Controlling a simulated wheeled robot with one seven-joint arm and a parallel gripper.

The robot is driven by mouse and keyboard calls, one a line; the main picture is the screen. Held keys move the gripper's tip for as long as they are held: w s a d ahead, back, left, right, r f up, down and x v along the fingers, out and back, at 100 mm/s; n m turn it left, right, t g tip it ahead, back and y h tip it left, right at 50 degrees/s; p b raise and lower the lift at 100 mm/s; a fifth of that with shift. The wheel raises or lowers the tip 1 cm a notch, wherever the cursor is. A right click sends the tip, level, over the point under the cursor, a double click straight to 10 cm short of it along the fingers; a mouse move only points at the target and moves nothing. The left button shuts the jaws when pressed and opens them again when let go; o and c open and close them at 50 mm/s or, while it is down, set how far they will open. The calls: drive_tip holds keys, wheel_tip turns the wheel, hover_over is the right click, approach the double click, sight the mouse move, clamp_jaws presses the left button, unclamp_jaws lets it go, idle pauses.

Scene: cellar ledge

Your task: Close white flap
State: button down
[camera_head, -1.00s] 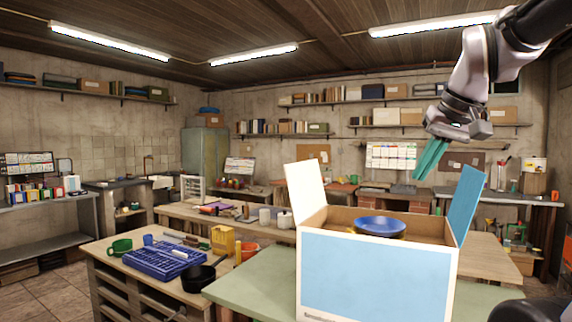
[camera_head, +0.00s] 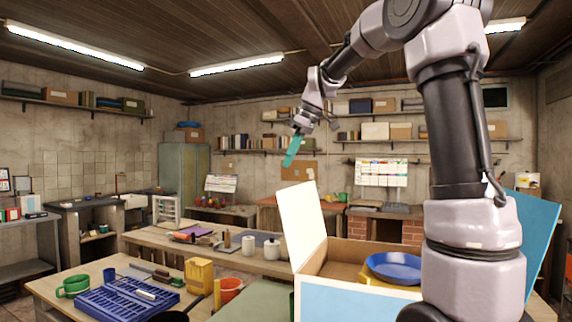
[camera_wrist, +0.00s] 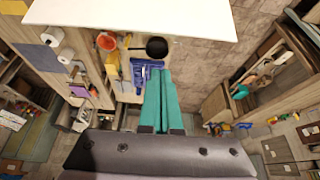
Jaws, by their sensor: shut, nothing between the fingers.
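The white flap (camera_head: 301,225) stands upright, tilted outward, on the left side of the open box (camera_head: 345,300). In the wrist view a white panel (camera_wrist: 140,14), seemingly that flap, fills the top edge. The blue flap (camera_head: 538,225) stands up on the right, partly hidden behind my arm. My gripper (camera_head: 290,157) has teal fingers, which also show in the wrist view (camera_wrist: 161,85). It is shut and empty, pointing down, above the white flap's top and apart from it in the head view.
A blue bowl (camera_head: 394,267) sits in the box on something yellow. To the left, a workbench holds a blue crate (camera_head: 120,304), a green mug (camera_head: 73,287), a yellow container (camera_head: 199,276) and a red cup (camera_head: 231,289). Air around my gripper looks clear.

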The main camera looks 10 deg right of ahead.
wheel_tip(320, 180, down, 6)
drive_tip(key=shift+s+d+f, duration=0.15)
drive_tip(key=shift+d+f, duration=0.05)
drive_tip(key=shift+f, duration=0.05)
idle(0.4)
